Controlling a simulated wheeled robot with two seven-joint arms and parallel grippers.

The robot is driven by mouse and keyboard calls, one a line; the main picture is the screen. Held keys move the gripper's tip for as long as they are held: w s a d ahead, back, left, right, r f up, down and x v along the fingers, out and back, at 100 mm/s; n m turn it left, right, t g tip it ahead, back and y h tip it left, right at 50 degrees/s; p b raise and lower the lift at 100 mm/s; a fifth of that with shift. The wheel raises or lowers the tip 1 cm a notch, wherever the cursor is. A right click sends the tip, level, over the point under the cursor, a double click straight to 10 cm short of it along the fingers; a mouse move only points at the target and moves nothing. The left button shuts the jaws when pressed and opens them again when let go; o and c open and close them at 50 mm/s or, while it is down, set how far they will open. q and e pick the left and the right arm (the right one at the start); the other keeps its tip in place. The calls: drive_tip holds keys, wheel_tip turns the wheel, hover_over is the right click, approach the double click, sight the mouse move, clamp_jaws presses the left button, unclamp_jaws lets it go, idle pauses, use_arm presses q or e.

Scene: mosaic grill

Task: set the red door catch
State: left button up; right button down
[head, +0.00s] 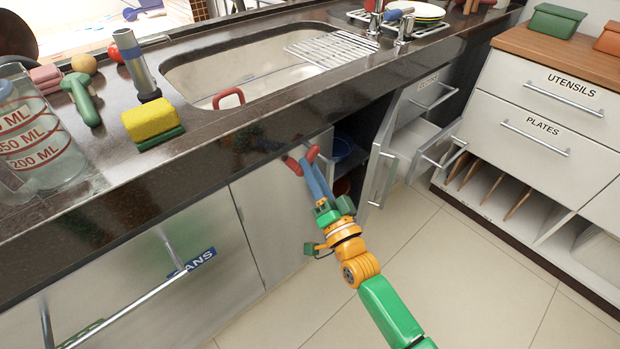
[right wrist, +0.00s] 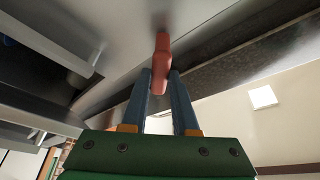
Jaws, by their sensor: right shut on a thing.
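The red door catch (right wrist: 161,58) stands out from a grey cabinet surface in the right wrist view. In the head view its red (head: 312,154) shows at the upper edge of the cabinet door under the counter, on both sides of my fingertips. My right gripper (head: 303,166) has its blue fingers shut on the catch, which sits between the fingertips (right wrist: 160,78) in the wrist view. The fingers hide part of the catch in the head view. My left gripper is not in view.
The dark counter edge (head: 185,168) runs just above the gripper. Right of it is an open cabinet with a blue bowl (head: 338,148) inside and an open door (head: 377,165). The PANS drawer handle (head: 130,308) juts out at lower left. The tiled floor (head: 460,285) is clear.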

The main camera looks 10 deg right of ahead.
use_arm(q)
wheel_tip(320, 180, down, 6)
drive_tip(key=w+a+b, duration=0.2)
drive_tip(key=b, duration=0.4)
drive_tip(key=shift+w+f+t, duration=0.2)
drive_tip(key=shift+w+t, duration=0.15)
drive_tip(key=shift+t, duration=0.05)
use_arm(e)
drive_tip(key=n+y, duration=0.2)
drive_tip(key=n, duration=0.2)
drive_tip(key=w+d+f+n+y, duration=0.1)
drive_tip(key=n+y, duration=0.1)
drive_tip(key=n, duration=0.2)
drive_tip(key=d+n+g+y, duration=0.1)
drive_tip(key=n+y, duration=0.1)
drive_tip(key=n, duration=0.2)
drive_tip(key=shift+w+d+f+n, duration=0.15)
drive_tip(key=shift+w+d+n, duration=0.05)
drive_tip(key=shift+n, duration=0.1)
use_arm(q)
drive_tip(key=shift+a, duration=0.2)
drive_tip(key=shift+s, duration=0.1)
use_arm(e)
drive_tip(key=c, duration=0.7)
unclamp_jaws()
drive_tip(key=shift+y, duration=0.3)
